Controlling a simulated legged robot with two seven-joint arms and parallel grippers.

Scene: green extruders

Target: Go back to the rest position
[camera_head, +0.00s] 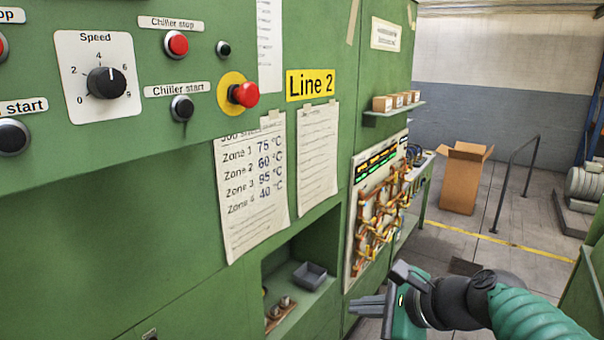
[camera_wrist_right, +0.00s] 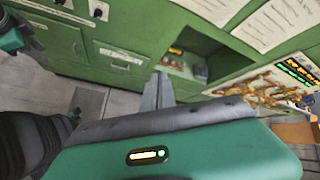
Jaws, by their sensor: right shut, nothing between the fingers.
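My right gripper (camera_head: 366,305) is low in the head view, in front of the green machine (camera_head: 120,235) near its open recess. Its two fingers are together with nothing between them. The fingers also show closed in the right wrist view (camera_wrist_right: 158,92), pointing toward the machine's lower front. My right arm comes in from the lower right. My left gripper does not show in the head view.
The control panel carries a speed knob (camera_head: 106,82), a red chiller stop button (camera_head: 176,43) and a red emergency button (camera_head: 244,95). The recess holds a grey tray (camera_head: 309,275). A cardboard box (camera_head: 461,182) stands on the floor behind.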

